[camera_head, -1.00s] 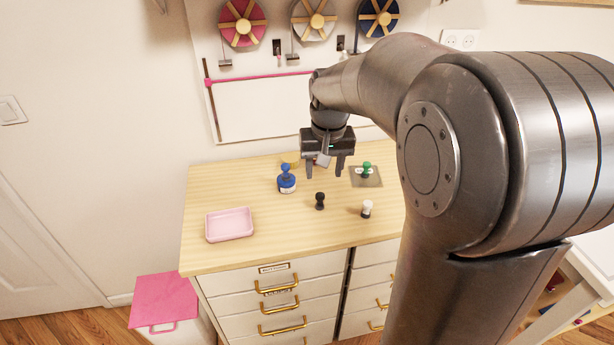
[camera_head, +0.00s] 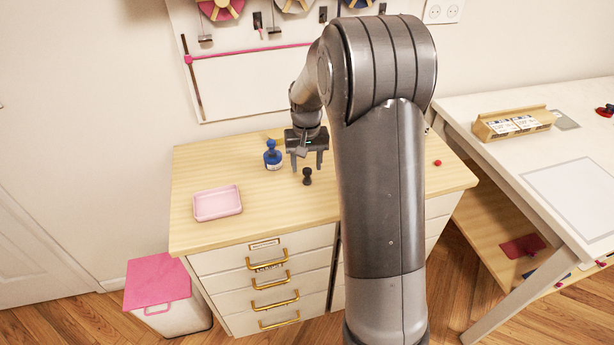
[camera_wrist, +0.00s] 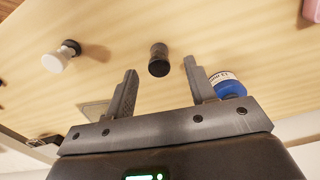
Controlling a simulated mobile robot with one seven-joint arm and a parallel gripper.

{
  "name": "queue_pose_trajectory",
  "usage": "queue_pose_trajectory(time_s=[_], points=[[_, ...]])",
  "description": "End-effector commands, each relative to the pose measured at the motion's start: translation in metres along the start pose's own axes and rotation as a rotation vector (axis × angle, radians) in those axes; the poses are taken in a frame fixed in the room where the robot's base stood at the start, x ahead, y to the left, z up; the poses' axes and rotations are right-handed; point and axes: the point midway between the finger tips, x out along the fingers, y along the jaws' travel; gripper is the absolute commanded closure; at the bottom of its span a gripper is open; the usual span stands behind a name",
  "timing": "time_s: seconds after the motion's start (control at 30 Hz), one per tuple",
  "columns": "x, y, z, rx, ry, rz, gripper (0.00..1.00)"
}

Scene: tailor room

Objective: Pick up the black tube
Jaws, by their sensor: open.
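The black tube (camera_head: 307,176) stands on the wooden top of the drawer cabinet, a small dark piece with a narrowed middle. In the wrist view the black tube (camera_wrist: 159,60) shows just beyond the fingertips, roughly between the lines of the two fingers. My gripper (camera_head: 308,168) is open and empty above the cabinet top, close to the tube in the head view. In the wrist view my gripper (camera_wrist: 160,66) has its two fingers well apart, with nothing between them. I cannot tell the exact gap between fingertips and tube.
A blue bottle (camera_head: 272,156) stands left of my gripper. A pink tray (camera_head: 217,203) lies further left on the cabinet top (camera_head: 265,215). A white-and-black piece (camera_wrist: 60,56) stands apart from the tube. My arm hides the cabinet's right part in the head view.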

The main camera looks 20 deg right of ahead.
Motion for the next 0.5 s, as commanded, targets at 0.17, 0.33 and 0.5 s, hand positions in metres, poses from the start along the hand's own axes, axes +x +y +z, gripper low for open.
queue_pose_trajectory(time_s=[0.17,0.33,0.5], points=[[0.026,0.002,-0.003,0.000,-0.003,0.000,0.49],[0.046,0.002,-0.004,0.000,-0.001,0.000,0.49],[0.050,0.002,-0.004,0.000,0.001,0.000,0.49]])
